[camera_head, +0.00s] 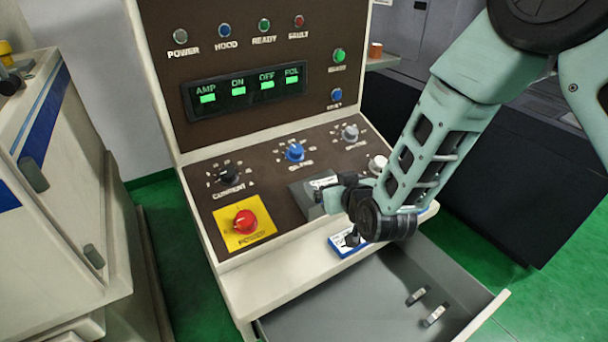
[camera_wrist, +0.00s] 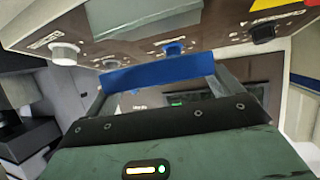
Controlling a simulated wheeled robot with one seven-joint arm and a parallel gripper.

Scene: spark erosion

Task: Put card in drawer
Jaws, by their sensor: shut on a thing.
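The card (camera_head: 338,248) is blue and white and shows just above the front edge of the control panel in the head view. My gripper (camera_head: 352,238) is shut on it, and my wrist hides part of it. In the wrist view the card's blue part (camera_wrist: 157,75) spans the space between the two fingers. The drawer (camera_head: 345,305) stands open below the panel, grey inside. The card is above and behind the drawer's open part, outside it. I cannot tell whether the card touches the panel edge.
Two small metal pieces (camera_head: 433,315) are in the drawer's right part; the rest of its visible floor is bare. The console has a red knob (camera_head: 245,221) on yellow and several other knobs. A cream cabinet (camera_head: 60,190) stands at left, a dark machine (camera_head: 490,150) at right.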

